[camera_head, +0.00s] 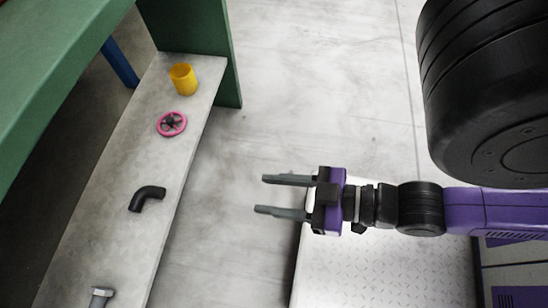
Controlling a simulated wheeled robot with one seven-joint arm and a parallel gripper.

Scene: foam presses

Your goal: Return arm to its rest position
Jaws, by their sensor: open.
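My gripper (262,195) is open, with two grey fingers pointing left and nothing between them. It hangs over the pale floor (290,90), right of the long grey shelf and apart from it. My purple and black arm reaches in from the right edge of the head view. The finger tips touch nothing that I can see.
The grey shelf (104,237) under the green press frame (207,40) holds a yellow cup (184,80), a pink handwheel (171,124), a black elbow pipe (146,197) and a grey bolt (101,297). Open floor lies between shelf and gripper.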

